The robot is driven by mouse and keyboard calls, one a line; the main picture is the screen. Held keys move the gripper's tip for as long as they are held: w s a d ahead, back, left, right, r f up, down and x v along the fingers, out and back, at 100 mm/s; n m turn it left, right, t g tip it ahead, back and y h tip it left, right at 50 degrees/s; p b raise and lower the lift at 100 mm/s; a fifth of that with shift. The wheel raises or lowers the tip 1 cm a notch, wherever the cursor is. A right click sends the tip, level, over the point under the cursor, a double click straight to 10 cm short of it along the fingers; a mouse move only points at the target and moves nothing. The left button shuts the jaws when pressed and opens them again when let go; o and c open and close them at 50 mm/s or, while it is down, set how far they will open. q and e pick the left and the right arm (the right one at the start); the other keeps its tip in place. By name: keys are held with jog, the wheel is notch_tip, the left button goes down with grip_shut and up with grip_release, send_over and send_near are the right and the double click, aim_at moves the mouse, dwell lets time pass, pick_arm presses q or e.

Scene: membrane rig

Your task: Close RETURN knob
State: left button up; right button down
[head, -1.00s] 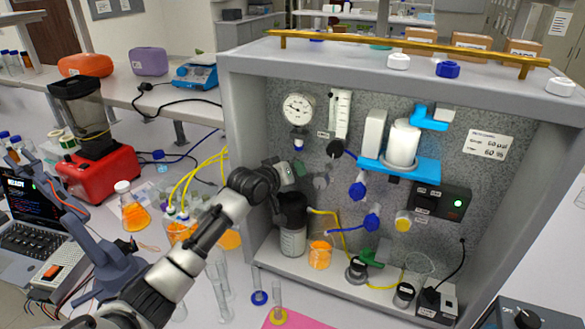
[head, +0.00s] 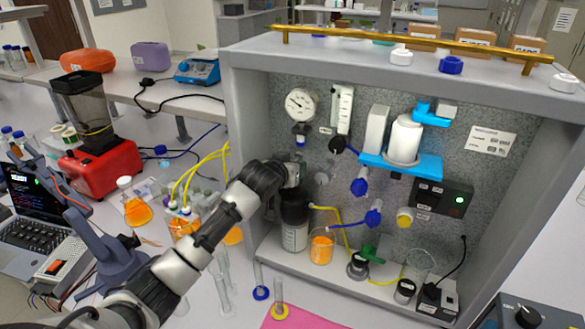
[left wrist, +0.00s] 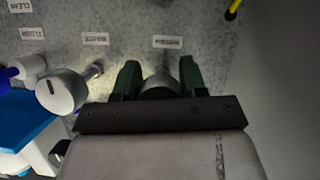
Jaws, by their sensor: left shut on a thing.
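My left gripper (head: 298,172) reaches in from the left to the rig's speckled back panel, below the pressure gauge. In the left wrist view, its two green fingers (left wrist: 158,80) are closed on either side of a grey rounded knob (left wrist: 159,86). The label (left wrist: 168,42) by this knob is upside down and seems to read RETURN. The hand hides much of the knob, and I cannot tell its turn angle. A similar silver knob (left wrist: 62,92) stands beside it, by the WASTE label (left wrist: 96,39). My right gripper is not in view.
The rig's left side wall (head: 243,150) is close to my left arm. A dark-topped bottle (head: 294,225) stands just below the hand, next to an orange beaker (head: 321,249). A blue shelf (head: 400,164) with a white canister is to the right.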

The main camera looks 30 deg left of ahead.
pick_arm(q)
jog(key=shift+f, duration=0.35)
jog(key=o, duration=0.6)
jog(key=shift+c, duration=0.2)
jog(key=o, duration=0.4)
jog(key=shift+r, duration=0.25)
jog(key=shift+s, duration=0.1)
jog(key=shift+s+r+b, duration=0.1)
jog(key=shift+s+b, duration=0.2)
jog(key=shift+s, duration=0.1)
jog(key=b+v, duration=0.3)
jog(key=v, duration=0.7)
jog(key=shift+w, duration=0.1)
